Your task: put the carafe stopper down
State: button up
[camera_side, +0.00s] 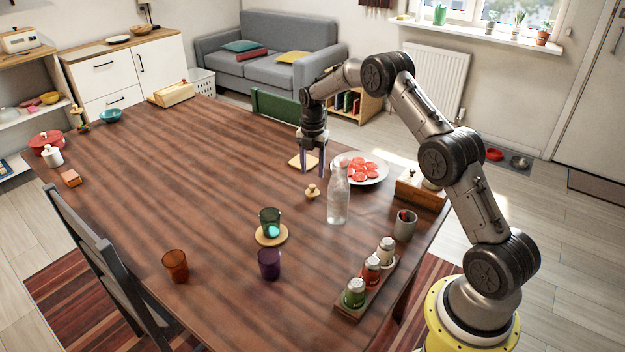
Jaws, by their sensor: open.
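The carafe stopper (312,190), a small light-wood piece with a knob on top, stands upright on the table (190,185). It is just left of the clear glass carafe (338,203), which stands upright with its neck uncovered. My gripper (314,172) is open, pointing down, with its fingertips a little above the stopper in the picture. Nothing shows between the fingers. I cannot tell the exact height of the fingertips over the stopper.
A plate with red slices (380,176) is behind the carafe. A green glass (269,222) stands on a round coaster. A purple glass (269,264), an orange glass (175,266) and a spice rack (347,312) are nearer. The table's left middle is clear.

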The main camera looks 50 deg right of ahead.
aim_at(312, 185)
jog(key=s+a+r+m+t, duration=0.1)
jog(key=s+a+r+m, duration=0.15)
jog(key=r, duration=0.65)
jog(key=s+a+r+m, duration=0.2)
jog(key=a+r, duration=0.2)
jog(key=r, duration=0.4)
jog(key=s+a+r+m+t, duration=0.2)
jog(key=s+a+r+m, duration=0.3)
jog(key=s+a+r, duration=0.3)
jog(key=s+a+m+t, duration=0.1)
jog(key=s+a+m, duration=0.1)
jog(key=s, duration=0.6)
jog(key=s+a+f+m, duration=0.1)
jog(key=s+a+m, duration=0.1)
jog(key=s+m, duration=0.3)
jog(key=s+a+f+m+t, duration=0.1)
jog(key=s+a+m, duration=0.2)
jog(key=s, duration=0.7)
jog(key=shift+s+f+m+t, duration=0.2)
jog(key=shift+s+m+t, duration=0.1)
jog(key=shift+m, duration=0.45)
